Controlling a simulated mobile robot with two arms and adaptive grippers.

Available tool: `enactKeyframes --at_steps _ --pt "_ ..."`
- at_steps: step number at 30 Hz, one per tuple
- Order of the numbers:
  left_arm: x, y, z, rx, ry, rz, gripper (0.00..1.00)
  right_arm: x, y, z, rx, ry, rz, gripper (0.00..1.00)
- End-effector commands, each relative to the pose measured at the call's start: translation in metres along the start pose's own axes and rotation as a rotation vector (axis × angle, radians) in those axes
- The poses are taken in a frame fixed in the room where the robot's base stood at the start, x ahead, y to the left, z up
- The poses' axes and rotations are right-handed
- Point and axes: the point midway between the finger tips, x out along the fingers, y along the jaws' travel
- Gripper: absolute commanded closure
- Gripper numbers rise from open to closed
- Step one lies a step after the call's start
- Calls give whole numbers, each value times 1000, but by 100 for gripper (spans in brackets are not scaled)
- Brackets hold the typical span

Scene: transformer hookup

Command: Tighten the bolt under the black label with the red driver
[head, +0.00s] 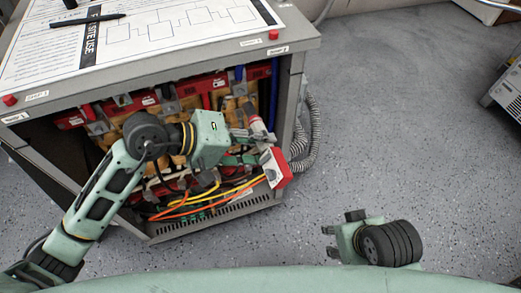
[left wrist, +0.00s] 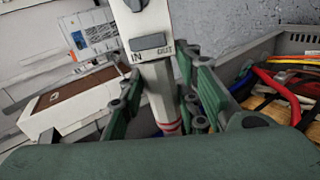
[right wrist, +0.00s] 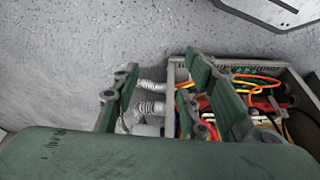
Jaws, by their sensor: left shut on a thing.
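The red driver (head: 279,168) has a red, white-faced end block and a pale body with a red band. My left gripper (head: 252,146) is shut on it, at the right front corner of the open cabinet. In the left wrist view the driver's pale body (left wrist: 155,70), marked IN and OUT, stands between the fingers. My right gripper (head: 331,242) is open and empty above the floor, right of the cabinet. Its spread fingers show in the right wrist view (right wrist: 165,98). I cannot make out the black label or its bolt; my left arm covers part of the cabinet's inside.
The open grey cabinet (head: 300,95) holds red bars, tan blocks and orange and yellow cables (head: 205,200). On its top lie a printed sheet (head: 150,32) and a black pen (head: 87,20). Grey hoses (head: 306,140) run beside it.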

Motion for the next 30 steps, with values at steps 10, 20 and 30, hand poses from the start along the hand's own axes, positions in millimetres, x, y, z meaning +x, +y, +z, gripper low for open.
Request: enactKeyframes --at_steps 10,20,30 --pt "0 -1 -16 2 3 3 100 9 -3 -26 -4 110 -5 60" --pt "0 -2 -26 2 3 3 100 11 -7 -56 -8 239 -12 60" --pt "-1 -1 -33 1 2 4 100 9 -9 -76 -10 322 -16 60"
